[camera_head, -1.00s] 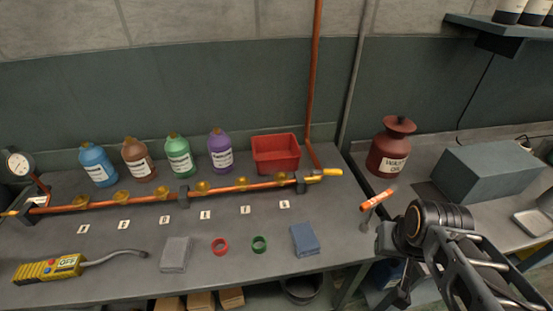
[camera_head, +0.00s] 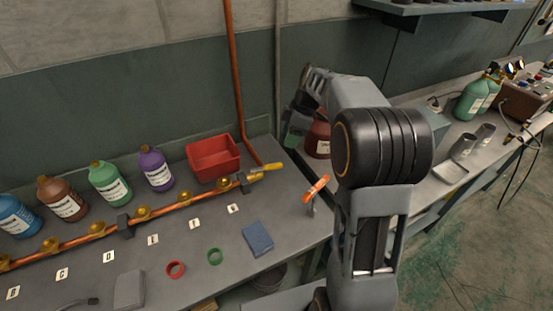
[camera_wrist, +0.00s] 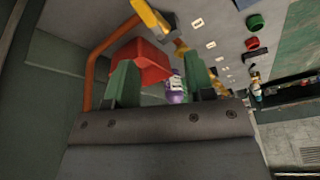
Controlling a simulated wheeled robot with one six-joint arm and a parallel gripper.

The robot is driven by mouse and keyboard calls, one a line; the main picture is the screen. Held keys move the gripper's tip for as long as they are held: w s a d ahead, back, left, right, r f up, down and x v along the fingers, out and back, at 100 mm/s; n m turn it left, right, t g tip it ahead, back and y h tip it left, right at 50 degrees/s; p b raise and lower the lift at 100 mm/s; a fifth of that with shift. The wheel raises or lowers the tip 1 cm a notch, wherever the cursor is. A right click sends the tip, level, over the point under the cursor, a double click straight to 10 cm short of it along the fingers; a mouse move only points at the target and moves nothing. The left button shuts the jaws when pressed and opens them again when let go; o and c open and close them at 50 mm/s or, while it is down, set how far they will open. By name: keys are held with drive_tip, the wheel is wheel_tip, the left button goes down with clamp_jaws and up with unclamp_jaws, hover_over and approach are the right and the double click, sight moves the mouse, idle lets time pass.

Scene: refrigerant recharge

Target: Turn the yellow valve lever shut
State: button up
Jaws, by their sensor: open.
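The yellow valve lever (camera_head: 266,168) is at the right end of the copper pipe (camera_head: 190,202) on the bench. It lies roughly in line with the pipe. In the wrist view, the yellow lever (camera_wrist: 149,14) shows at the top, partly cut off by the frame. My gripper (camera_head: 297,127) is raised above and to the right of the lever, apart from it. Its two green fingers are spread and empty in the wrist view (camera_wrist: 159,65). The red bin and a purple bottle show beyond the fingers there.
A red bin (camera_head: 213,158) stands behind the pipe, beside a purple bottle (camera_head: 155,170). A dark red jug (camera_head: 318,138) is partly hidden behind my arm. An orange-handled item (camera_head: 316,188) stands near the bench's right edge.

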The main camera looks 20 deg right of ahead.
sight(275, 165)
drive_tip(key=w+a+f+n, duration=0.1)
drive_tip(key=f, duration=0.3)
drive_tip(key=w+a+f+n+p, duration=0.1)
drive_tip(key=f, duration=0.4)
drive_tip(key=w+a+f+p, duration=0.1)
drive_tip(key=f, duration=0.3)
drive_tip(key=shift+w+a+f+n+y, duration=0.15)
drive_tip(key=shift+a+f+n+y, duration=0.15)
drive_tip(key=shift+a+n+y, duration=0.1)
drive_tip(key=shift+c, duration=0.5)
clamp_jaws()
drive_tip(key=shift+d, duration=0.1)
